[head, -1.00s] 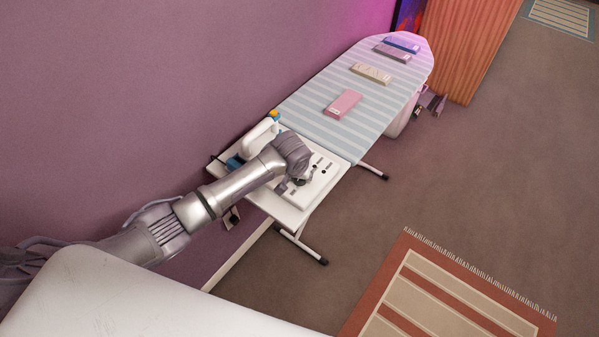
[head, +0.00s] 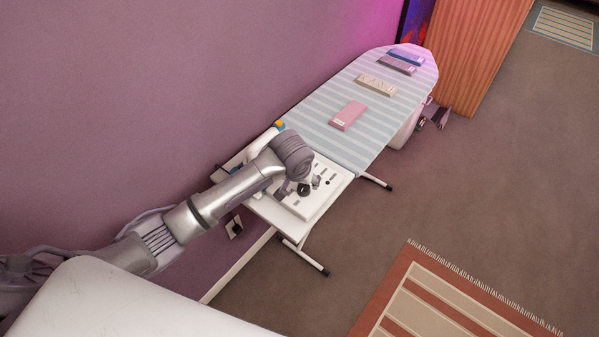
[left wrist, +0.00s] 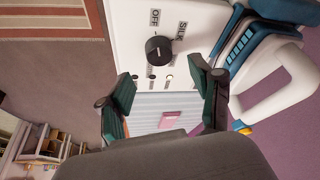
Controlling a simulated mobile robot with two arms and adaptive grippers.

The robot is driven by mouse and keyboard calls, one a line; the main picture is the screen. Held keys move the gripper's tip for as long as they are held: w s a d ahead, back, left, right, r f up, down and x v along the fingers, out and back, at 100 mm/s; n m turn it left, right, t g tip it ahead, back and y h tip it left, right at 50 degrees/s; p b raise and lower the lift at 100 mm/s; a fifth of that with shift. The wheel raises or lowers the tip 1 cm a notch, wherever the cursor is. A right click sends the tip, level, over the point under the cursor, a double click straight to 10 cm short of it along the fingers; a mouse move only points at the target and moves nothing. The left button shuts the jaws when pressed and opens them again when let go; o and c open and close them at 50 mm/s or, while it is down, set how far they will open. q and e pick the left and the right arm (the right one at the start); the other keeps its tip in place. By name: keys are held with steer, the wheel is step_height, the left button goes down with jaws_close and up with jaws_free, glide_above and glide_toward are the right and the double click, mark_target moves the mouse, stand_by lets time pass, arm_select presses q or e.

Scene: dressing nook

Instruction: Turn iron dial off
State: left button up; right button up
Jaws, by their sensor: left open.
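A black round dial (left wrist: 158,50) sits on a white panel (left wrist: 128,22) in the left wrist view. "OFF" and "SILK" are printed beside it; its exact setting is hard to read. My left gripper (left wrist: 162,74) is open, its two dark green fingers spread below the dial in that view, with nothing between them. In the head view the left gripper (head: 300,184) hangs over the panel (head: 333,186) and partly covers it. The iron (left wrist: 248,45), teal and white with a big white handle, stands beside the panel; my arm hides most of it in the head view.
The striped ironing board (head: 330,105) carries a pink box (head: 347,116), a beige box (head: 375,85) and more small boxes at its far end. The purple wall is close behind the board. A wall socket (head: 234,227) and a fringed rug (head: 450,300) lie around open carpet.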

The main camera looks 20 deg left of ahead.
arm_select(q)
steer(key=v, duration=0.6)
steer(key=shift+r, duration=0.25)
steer(key=shift+s, duration=0.1)
